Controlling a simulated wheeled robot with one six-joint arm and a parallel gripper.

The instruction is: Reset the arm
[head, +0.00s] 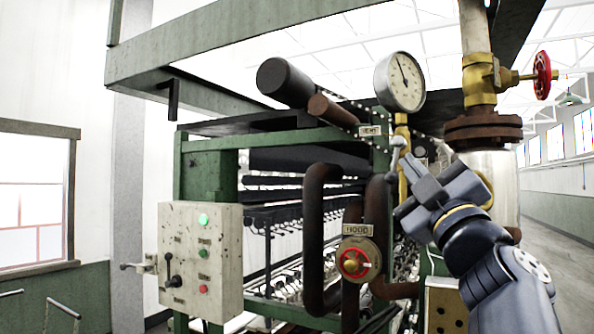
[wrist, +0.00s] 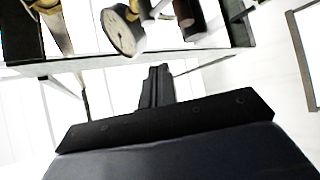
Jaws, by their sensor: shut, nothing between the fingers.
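My gripper (head: 402,160) is in front of the machine, at the right of the head view, below the round pressure gauge (head: 400,82) and left of the upright pipe. In the wrist view the gripper's fingers (wrist: 157,72) are together with nothing between them. My dark arm comes up from the lower right of the head view and hides part of the machine behind it. In the wrist view the picture appears upside down, with the gauge (wrist: 123,31) near the top edge, apart from the fingers.
A control box (head: 200,258) with buttons and a lever stands at the left. A red valve wheel (head: 355,263) sits under the HOOD plate (head: 357,229), and another red wheel (head: 542,75) is at the upper right. Brown pipes (head: 315,240) run close left of my arm. A green beam (head: 240,40) crosses overhead.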

